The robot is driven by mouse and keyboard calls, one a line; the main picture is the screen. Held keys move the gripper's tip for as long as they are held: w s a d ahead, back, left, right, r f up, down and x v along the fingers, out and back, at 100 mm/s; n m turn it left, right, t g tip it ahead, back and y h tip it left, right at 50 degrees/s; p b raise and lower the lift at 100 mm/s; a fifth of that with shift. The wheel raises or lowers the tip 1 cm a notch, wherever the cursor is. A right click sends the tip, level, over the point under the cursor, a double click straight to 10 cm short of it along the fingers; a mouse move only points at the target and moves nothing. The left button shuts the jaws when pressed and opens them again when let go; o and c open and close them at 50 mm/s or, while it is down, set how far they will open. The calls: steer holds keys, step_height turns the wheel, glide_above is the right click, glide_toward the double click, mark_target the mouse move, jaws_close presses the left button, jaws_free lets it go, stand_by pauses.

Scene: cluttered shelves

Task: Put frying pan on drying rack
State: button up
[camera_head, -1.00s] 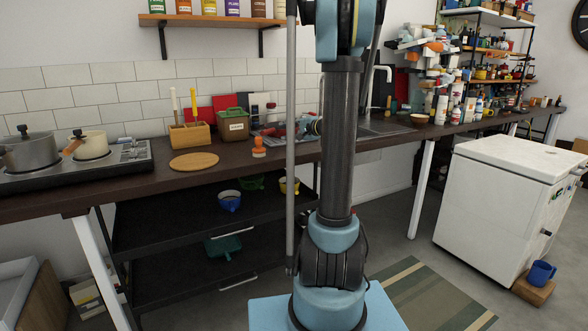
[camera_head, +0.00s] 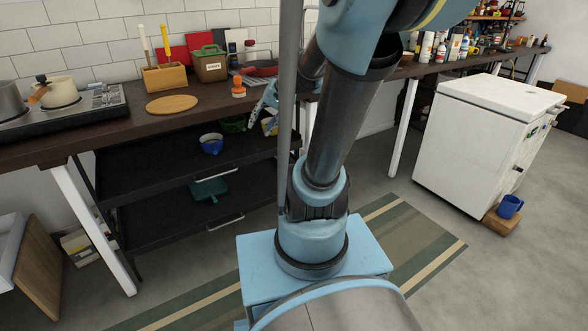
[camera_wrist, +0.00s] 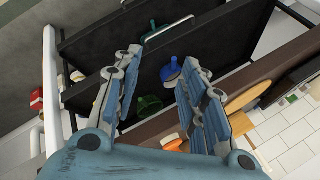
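No item is plainly a frying pan. A teal, flat, pan-like item (camera_head: 208,190) with a short handle lies on the lower shelf; it shows partly at the top of the wrist view (camera_wrist: 170,27). A red, pan-like item (camera_head: 262,69) sits on the counter near dark wire that may be the drying rack; my arm hides part of this area. My gripper (camera_head: 268,112) is low at the counter's front edge, by the right end of the shelves. In the wrist view my gripper (camera_wrist: 155,68) is open and empty, its fingers apart and pointing toward the shelves.
The counter (camera_head: 120,137) holds a round board (camera_head: 172,104), an orange brush (camera_head: 238,89) and a green-lidded box (camera_head: 210,65). A white chest (camera_head: 475,140) stands right.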

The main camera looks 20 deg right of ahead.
steer(key=s+d+f+n+g+h, duration=0.1)
steer(key=s+d+f+h, duration=0.1)
steer(key=s, duration=0.6)
steer(key=s+d+f+n+g+h, duration=0.1)
steer(key=s+d+f+n+h, duration=0.1)
steer(key=s+f, duration=0.4)
steer(key=shift+s+d+f+g+h, duration=0.3)
steer(key=shift+s+d+g+h, duration=0.15)
steer(key=shift+s+d, duration=0.85)
steer(key=shift+w, duration=0.1)
